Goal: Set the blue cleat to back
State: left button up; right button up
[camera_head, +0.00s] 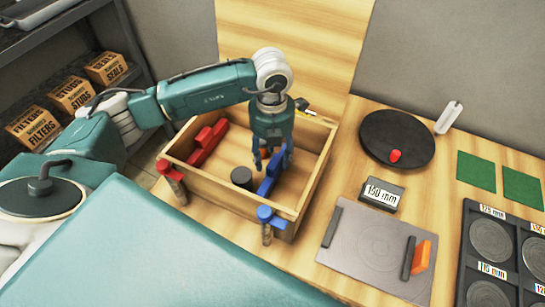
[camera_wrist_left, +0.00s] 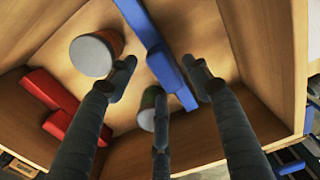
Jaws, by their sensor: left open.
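The blue cleat (camera_head: 267,185) is a long stepped bar inside the wooden box (camera_head: 318,170), toward its right side. It also shows in the left wrist view (camera_wrist_left: 157,55), running diagonally between my fingers. My left gripper (camera_head: 271,158) points down into the box directly over the cleat. Its fingers (camera_wrist_left: 163,78) are spread open on both sides of the bar; I cannot tell whether they touch it. In the head view the gripper hides part of the cleat. My right gripper is not in view.
A red cleat (camera_head: 205,142) lies at the box's left. A dark-topped cylinder (camera_head: 241,178) stands close left of the blue cleat. A blue-handled fitting (camera_head: 268,216) and red-handled fitting (camera_head: 170,170) are on the box's front. A grey plate (camera_head: 365,250) lies to the right.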

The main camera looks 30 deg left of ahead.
pick_arm(q)
jog(key=shift+f, duration=1)
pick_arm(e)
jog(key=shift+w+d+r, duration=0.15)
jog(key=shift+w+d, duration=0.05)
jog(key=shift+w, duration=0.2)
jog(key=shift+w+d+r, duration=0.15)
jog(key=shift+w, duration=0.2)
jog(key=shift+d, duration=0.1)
